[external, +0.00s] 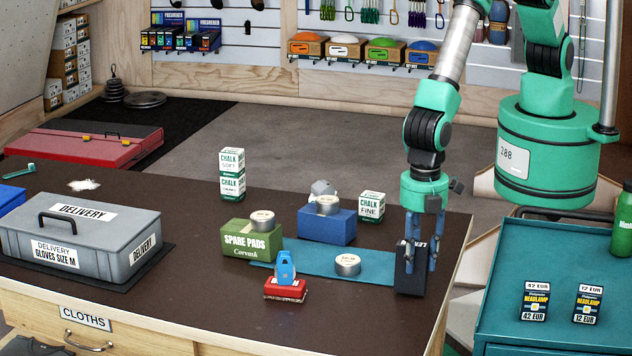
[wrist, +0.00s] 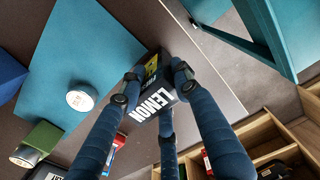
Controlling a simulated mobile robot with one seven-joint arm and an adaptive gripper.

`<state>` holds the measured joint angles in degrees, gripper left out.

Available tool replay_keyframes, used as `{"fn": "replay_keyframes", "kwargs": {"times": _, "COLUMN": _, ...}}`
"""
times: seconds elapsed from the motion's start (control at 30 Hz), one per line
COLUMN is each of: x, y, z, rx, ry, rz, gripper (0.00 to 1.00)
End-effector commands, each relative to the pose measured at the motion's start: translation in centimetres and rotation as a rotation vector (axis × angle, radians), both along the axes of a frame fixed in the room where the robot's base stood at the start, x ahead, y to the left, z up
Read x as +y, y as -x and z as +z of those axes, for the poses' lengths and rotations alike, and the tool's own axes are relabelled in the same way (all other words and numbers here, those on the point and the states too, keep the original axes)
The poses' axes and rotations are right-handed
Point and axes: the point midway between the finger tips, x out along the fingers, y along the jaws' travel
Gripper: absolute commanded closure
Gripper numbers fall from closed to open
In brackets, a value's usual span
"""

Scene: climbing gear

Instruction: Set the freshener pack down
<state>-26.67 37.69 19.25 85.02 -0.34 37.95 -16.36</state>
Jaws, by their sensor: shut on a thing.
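The freshener pack (external: 409,276) is a dark box at the right end of the teal mat, near the table's right edge. In the wrist view the pack (wrist: 153,101) shows white LEMON lettering and a yellow patch. My gripper (external: 420,255) points down from above and is shut on the pack. In the wrist view the fingers of my gripper (wrist: 152,92) close around it from several sides. The pack looks upright, at or just above the table; I cannot tell if its base touches.
The teal mat (external: 375,265) carries a round tin (external: 347,265). A blue box (external: 327,226), green spare-pads box (external: 251,241) and red item with a blue piece on it (external: 286,290) stand left. The brown table (external: 345,325) is clear in front. A teal cart (external: 500,262) stands right.

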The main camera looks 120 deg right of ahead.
Motion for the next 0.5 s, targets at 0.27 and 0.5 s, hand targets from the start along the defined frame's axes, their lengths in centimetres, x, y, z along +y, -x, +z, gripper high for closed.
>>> {"fn": "replay_keyframes", "kwargs": {"times": 0.27, "x": 0.03, "y": -0.07, "z": -0.9, "rx": -0.002, "ry": -0.001, "rz": 0.0, "gripper": 1.0}}
{"fn": "replay_keyframes", "kwargs": {"times": 0.5, "x": 0.02, "y": -0.03, "z": -1.14, "rx": -0.001, "ry": -0.001, "rz": 0.0, "gripper": 1.0}}
